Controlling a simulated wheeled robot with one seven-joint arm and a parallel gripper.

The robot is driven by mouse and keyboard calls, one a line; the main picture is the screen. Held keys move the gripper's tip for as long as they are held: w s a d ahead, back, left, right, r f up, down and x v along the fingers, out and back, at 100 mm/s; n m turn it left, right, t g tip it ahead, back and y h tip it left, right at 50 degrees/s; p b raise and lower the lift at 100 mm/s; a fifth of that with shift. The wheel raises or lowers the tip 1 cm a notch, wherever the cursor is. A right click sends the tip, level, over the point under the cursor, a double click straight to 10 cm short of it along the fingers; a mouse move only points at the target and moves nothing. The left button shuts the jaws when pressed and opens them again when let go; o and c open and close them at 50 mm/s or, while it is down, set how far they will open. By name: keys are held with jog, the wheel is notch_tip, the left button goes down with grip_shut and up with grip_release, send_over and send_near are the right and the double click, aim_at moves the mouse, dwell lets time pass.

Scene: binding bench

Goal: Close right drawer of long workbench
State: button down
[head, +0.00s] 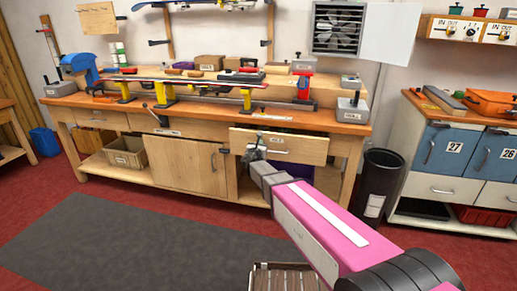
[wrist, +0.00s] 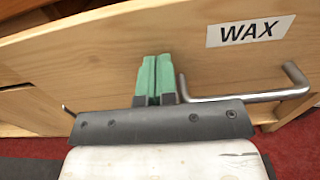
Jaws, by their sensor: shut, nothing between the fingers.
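The long workbench (head: 336,122) stands against the wall, with a wooden top and wooden front. Its right drawer (head: 308,150) stands out from the bench front, and a strip of its inside shows. In the wrist view the drawer front (wrist: 215,65) carries a WAX label (wrist: 250,31) and a bent metal bar handle (wrist: 270,93). My gripper (head: 257,143) is at the left part of the drawer front. In the wrist view its green fingertips (wrist: 154,65) are together, empty, just left of the handle. I cannot tell whether they touch the wood.
A black bin (head: 378,182) stands right of the bench. A cabinet with blue doors (head: 450,150) is farther right. A slatted crate (head: 283,277) is on the floor near me. A grey mat (head: 140,240) lies on the red floor before the bench, mostly clear.

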jog(key=shift+w, duration=0.15)
jog(key=w, duration=0.3)
jog(key=w+d, duration=0.1)
jog(key=w, duration=0.3)
jog(key=w+d, duration=0.1)
jog(key=w, duration=0.3)
jog(key=shift+w+d, duration=0.1)
jog(key=shift+w, duration=0.15)
jog(key=s+a, duration=0.3)
jog(key=s, duration=1.1)
jog(key=s+d+f+m+g+h, duration=0.2)
jog(key=s+d+f+m+g, duration=0.4)
jog(key=d+m, duration=0.5)
jog(key=s+d+f+m+g+h, duration=0.2)
jog(key=s+d+m+g, duration=0.2)
jog(key=s+d+m, duration=0.65)
jog(key=s+d+f+m+g+y, duration=0.2)
jog(key=s+m+g+y, duration=0.1)
jog(key=s+m, duration=0.3)
jog(key=s+d+f+m+g+y, duration=0.1)
jog(key=s+f+m+g+y, duration=0.2)
jog(key=s+m, duration=0.3)
jog(key=s+g+y, duration=0.1)
jog(key=s, duration=0.2)
jog(key=shift+s+d+g, duration=0.3)
jog(key=shift+s+d, duration=0.05)
jog(key=shift+d, duration=0.05)
